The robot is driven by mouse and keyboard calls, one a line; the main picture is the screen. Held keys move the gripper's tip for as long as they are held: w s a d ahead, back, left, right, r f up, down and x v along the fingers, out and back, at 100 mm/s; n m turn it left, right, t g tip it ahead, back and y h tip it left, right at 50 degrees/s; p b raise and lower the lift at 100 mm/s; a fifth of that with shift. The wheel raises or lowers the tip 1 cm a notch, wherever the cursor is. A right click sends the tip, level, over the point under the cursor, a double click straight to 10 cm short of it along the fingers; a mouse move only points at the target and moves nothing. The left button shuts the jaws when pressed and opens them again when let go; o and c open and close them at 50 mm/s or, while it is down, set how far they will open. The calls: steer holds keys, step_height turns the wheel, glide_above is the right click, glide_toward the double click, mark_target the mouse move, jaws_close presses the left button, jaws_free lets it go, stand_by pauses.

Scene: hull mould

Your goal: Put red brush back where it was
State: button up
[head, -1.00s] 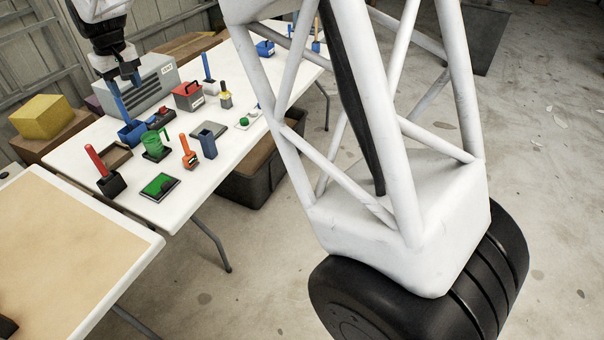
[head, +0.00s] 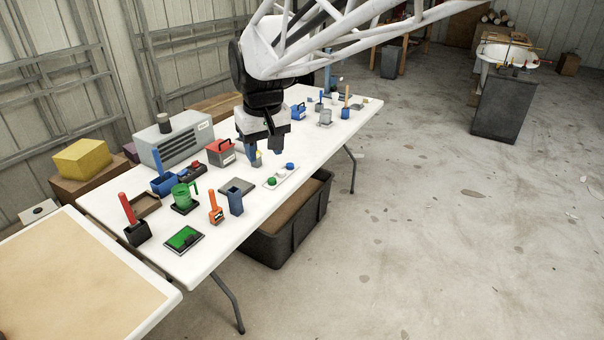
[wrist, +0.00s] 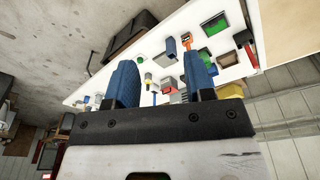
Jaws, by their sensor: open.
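A red-handled brush (head: 128,208) stands tilted in a black holder (head: 138,234) at the near left of the white table (head: 202,262). My gripper (head: 264,154) is over the middle of the table, to the right of the red brush and well apart from it. In the wrist view my gripper (wrist: 161,85) has its two blue fingers wide apart with nothing held between them.
A grey ribbed unit (head: 174,142) stands behind. A tan-topped table (head: 75,270) adjoins at left.

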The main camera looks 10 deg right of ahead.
steer(key=s+d+f+m, duration=0.1)
steer(key=s+d, duration=0.3)
steer(key=s, duration=0.4)
steer(key=s+d+f+m, duration=0.1)
steer(key=s+d+f, duration=0.2)
steer(key=s, duration=0.5)
steer(key=s+d+f+m, duration=0.1)
steer(key=s+d+f, duration=0.2)
steer(key=s, duration=0.5)
steer(key=shift+s+d+t+h, duration=0.3)
steer(key=shift+d+t, duration=0.1)
steer(key=shift+d, duration=0.5)
